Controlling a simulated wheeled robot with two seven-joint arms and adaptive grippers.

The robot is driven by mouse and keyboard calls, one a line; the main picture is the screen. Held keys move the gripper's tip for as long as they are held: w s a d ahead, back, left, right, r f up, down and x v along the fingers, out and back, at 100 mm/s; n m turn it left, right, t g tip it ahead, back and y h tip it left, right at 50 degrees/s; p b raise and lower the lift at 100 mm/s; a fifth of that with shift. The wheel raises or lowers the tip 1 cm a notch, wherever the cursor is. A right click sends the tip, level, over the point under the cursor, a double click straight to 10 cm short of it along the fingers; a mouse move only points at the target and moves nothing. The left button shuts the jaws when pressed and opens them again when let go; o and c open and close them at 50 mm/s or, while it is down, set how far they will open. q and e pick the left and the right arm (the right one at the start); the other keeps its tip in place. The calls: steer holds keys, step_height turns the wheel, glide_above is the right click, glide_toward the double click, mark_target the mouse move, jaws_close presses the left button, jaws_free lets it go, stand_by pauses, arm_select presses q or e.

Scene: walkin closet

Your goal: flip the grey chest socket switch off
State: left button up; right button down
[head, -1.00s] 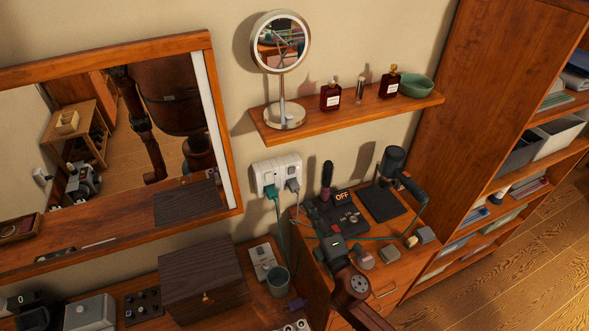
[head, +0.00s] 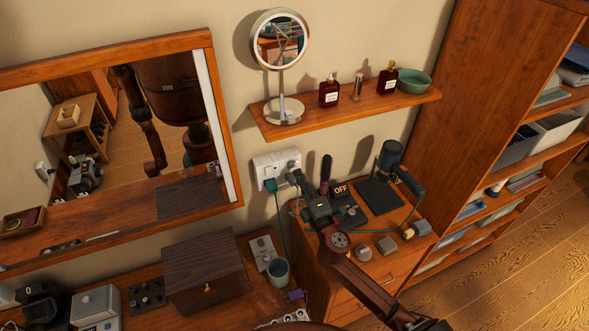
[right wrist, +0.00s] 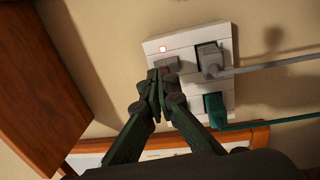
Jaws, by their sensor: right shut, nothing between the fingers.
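The white wall socket (head: 265,163) is on the wall between the mirror and the small shelf. It also fills the middle of the right wrist view (right wrist: 190,82). In the head view my right gripper (head: 296,177) hides the grey plug.
Below the socket, a wooden chest (head: 320,262) carries a box with an OFF display (head: 341,189), a dark brush (head: 325,168) and a dark pad (head: 380,195). A shelf (head: 430,97) with bottles is above. Cords hang from the plugs. A cup (head: 278,272) stands left.

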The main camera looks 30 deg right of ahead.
mark_target(292, 163)
steer(key=shift+w+d+r, duration=0.1)
steer(key=shift+w+r, duration=0.05)
steer(key=shift+w, duration=1.35)
arm_select(q)
steer(key=shift+s+a+r, duration=0.1)
steer(key=shift+s+r, duration=0.1)
steer(key=shift+s, duration=0.7)
steer(key=shift+w, duration=0.25)
arm_select(e)
steer(key=shift+w+r+p, duration=0.1)
steer(key=shift+p, duration=0.35)
steer(key=p, duration=0.3)
steer(key=shift+w+r+g+p, duration=0.25)
steer(key=shift+r+g+p, duration=0.1)
steer(key=shift+r+g, duration=0.05)
arm_select(q)
steer(key=r, duration=0.3)
steer(key=shift+w+r+b, duration=0.3)
steer(key=shift+b, duration=0.05)
arm_select(e)
steer(key=shift+f, duration=0.4)
steer(key=shift+s, duration=0.15)
